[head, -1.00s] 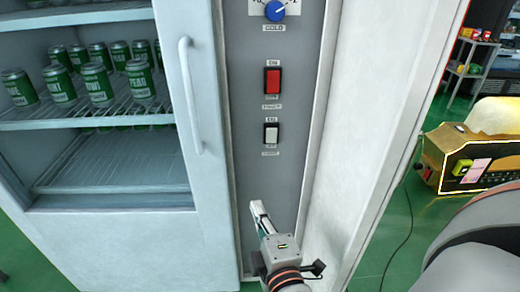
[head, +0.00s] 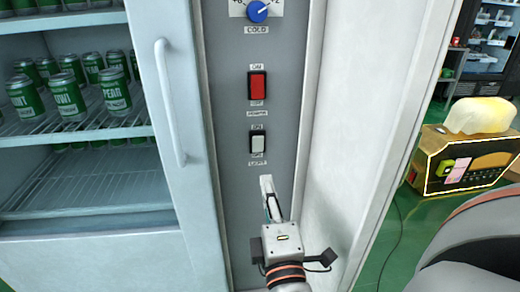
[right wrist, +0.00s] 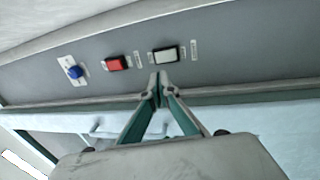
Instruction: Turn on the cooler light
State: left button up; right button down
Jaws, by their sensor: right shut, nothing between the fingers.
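The cooler's grey control panel (head: 233,185) runs upright beside the glass-fronted shelves. The white light switch (head: 258,142), with ON above it and a label below, sits under the red power switch (head: 257,86). My right gripper (head: 267,180) is shut and empty, its fingertips just below the light switch in the head view. In the right wrist view the shut fingertips (right wrist: 160,76) are close to the white switch (right wrist: 166,54); a gap or touch cannot be told. The red switch (right wrist: 116,63) also shows there. My left gripper is out of view.
A blue temperature knob (head: 257,11) is at the panel's top. The cooler's door handle (head: 170,103) stands out left of the panel. A white side wall (head: 358,120) borders it at right. A toaster-shaped machine (head: 465,160) stands farther right on the green floor.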

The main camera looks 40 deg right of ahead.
aim_at(258, 141)
jog(key=x, duration=1.1)
jog(key=shift+w+d, duration=0.1)
jog(key=shift+w, duration=0.1)
